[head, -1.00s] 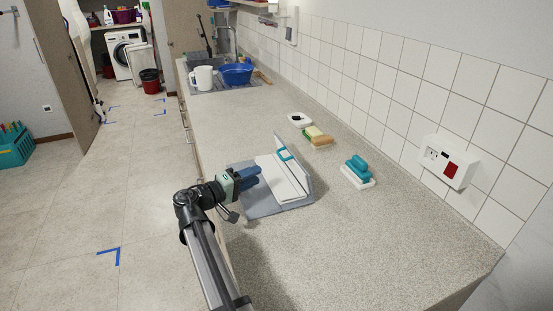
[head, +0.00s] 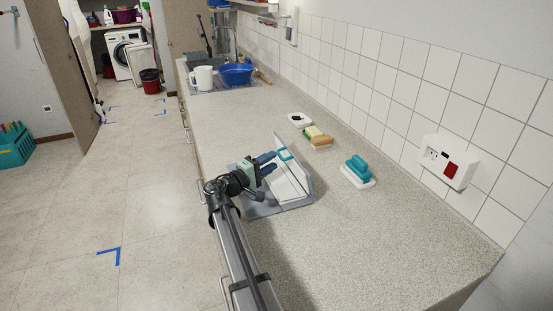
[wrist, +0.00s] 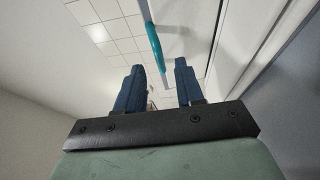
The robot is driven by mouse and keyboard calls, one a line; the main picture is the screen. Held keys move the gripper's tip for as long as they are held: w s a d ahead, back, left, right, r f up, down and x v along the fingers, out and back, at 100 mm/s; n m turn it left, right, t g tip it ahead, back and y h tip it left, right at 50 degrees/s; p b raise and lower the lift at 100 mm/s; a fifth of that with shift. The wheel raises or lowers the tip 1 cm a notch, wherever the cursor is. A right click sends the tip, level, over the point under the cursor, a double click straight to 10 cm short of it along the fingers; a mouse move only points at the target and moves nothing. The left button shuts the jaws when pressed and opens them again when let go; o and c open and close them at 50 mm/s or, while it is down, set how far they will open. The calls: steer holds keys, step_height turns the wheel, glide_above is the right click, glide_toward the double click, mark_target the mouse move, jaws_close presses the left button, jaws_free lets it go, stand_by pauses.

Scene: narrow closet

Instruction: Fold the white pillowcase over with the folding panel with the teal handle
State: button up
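The folding board lies on the counter, with a grey base (head: 262,208) and a panel (head: 298,160) standing tilted up at its right side. The teal handle (head: 284,154) is on this panel; it also shows in the wrist view (wrist: 156,48), ahead of the fingers and a little left of the gap. The white pillowcase (head: 286,184) lies on the board, partly hidden by my gripper. My gripper (head: 271,163) is over the board, left of the handle. In the wrist view its blue fingers (wrist: 158,92) are apart with nothing between them, and the handle appears beyond their tips.
A teal-handled brush (head: 357,171), a sponge (head: 317,138) and a small white dish (head: 299,120) stand right of and behind the board. The tiled wall with a socket box (head: 449,161) bounds the counter. The front counter (head: 380,240) is clear.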

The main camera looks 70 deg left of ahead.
steer(key=shift+x, duration=1.7)
jaws_close()
